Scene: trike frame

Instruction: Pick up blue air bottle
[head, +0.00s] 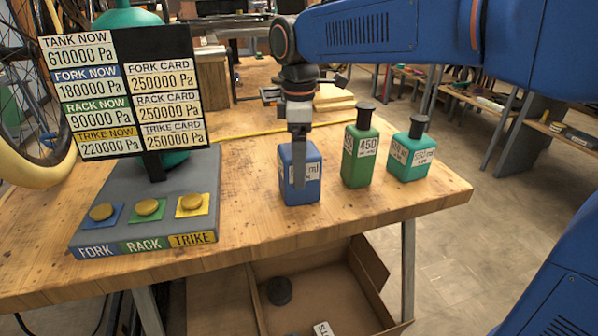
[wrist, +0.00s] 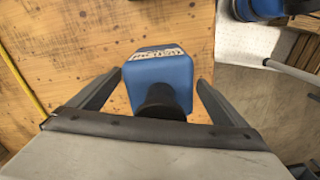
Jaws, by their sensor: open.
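The blue air bottle (head: 312,178) stands upright on the wooden bench, leftmost of three bottles, with a white label partly hidden by my gripper. My gripper (head: 300,170) points down at it from above, with one finger in front of its face in the head view. In the wrist view the blue bottle (wrist: 160,86) with its dark cap lies between the two open fingers of my gripper (wrist: 160,95). A gap shows on each side between finger and bottle. The bottle rests on the bench.
A green bottle (head: 360,160) and a teal bottle (head: 411,155) stand close to the right. A pressure display board (head: 130,95) and a base with FORK, RACK and TRIKE buttons (head: 150,210) stand left. A cardboard box (head: 330,290) is below the bench's front edge.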

